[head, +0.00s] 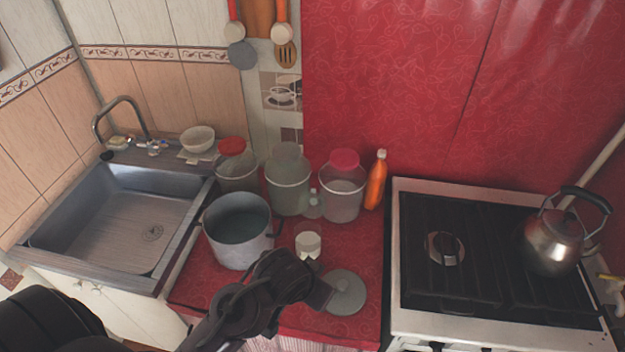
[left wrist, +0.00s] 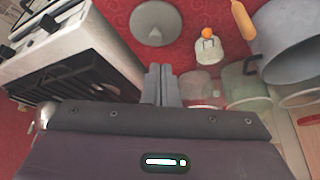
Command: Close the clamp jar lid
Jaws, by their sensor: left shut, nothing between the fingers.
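A small whitish jar (head: 308,243) stands on the red counter in the head view, and I take it to be the clamp jar. In the left wrist view what looks like the same jar (left wrist: 208,50) has a small orange part at its upper side. Its lid and clamp are too small to read. My left gripper (head: 325,296) is shut and empty, in front of the jar and beside a round grey lid (head: 347,293). Its fingers (left wrist: 160,84) show together in the left wrist view, apart from the jar. My right gripper is not in view.
A large grey pot (head: 238,231) stands left of the jar. Behind are several lidded containers (head: 342,198), a small clear bottle (head: 313,208) and an orange bottle (head: 376,182). A stove (head: 465,250) with a kettle (head: 553,240) is right; a sink (head: 125,225) is left.

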